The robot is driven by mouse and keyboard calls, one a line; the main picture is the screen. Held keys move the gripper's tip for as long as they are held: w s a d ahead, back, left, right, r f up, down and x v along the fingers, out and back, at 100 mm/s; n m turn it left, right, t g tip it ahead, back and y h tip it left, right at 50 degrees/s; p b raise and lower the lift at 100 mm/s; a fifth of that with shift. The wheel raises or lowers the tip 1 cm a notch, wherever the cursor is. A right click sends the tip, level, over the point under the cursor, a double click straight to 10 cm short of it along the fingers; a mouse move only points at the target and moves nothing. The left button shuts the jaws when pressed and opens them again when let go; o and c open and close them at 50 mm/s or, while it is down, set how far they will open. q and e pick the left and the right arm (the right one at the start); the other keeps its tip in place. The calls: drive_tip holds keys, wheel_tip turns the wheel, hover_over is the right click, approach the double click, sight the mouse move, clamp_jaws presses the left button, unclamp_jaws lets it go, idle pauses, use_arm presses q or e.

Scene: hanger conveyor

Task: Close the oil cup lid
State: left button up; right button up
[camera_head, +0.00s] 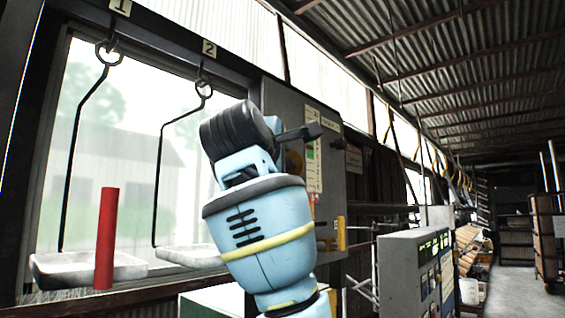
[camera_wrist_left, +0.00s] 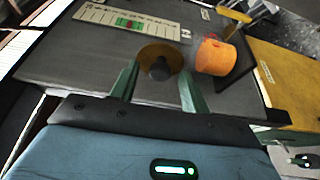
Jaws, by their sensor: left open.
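In the left wrist view, a round brass-brown disc (camera_wrist_left: 175,53) with a dark round knob (camera_wrist_left: 161,69) lies between the fingers of my left gripper (camera_wrist_left: 158,88). The gripper is open, with one green finger on each side of the knob; I cannot tell whether they touch it. An orange cylinder (camera_wrist_left: 216,59), perhaps the oil cup, stands just right of the right finger. I cannot make out whether its lid is open. In the head view, my left gripper (camera_head: 302,132) is beside the grey cabinet, and my arm hides much of it. My right gripper is not in view.
The grey cabinet (camera_head: 273,92) carries a label strip (camera_head: 314,150). Hooks with white trays (camera_head: 60,268) hang at the left, near a red rod (camera_head: 106,240). A control box (camera_head: 400,270) stands at the lower right. The aisle (camera_head: 515,290) is clear.

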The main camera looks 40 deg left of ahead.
sight(294, 161)
use_arm(q)
drive_tip(key=c, duration=1)
drive_tip(key=shift+r, duration=0.1)
drive_tip(key=shift+w+d+r+m+g+h, duration=0.15)
drive_tip(key=shift+w+r+m+g, duration=0.25)
drive_tip(key=shift+g, duration=0.65)
drive_tip(key=shift+w+a+r+m+g+h, duration=0.1)
drive_tip(key=shift+w+r+m+g+h, duration=0.3)
drive_tip(key=shift+g, duration=0.6)
drive_tip(key=shift+w+d+r+m+g+h, duration=0.1)
drive_tip(key=shift+w+m+g, duration=0.35)
drive_tip(key=shift+g, duration=0.6)
drive_tip(key=shift+w+g, duration=0.2)
drive_tip(key=shift+g, duration=0.1)
drive_tip(key=o, duration=1)
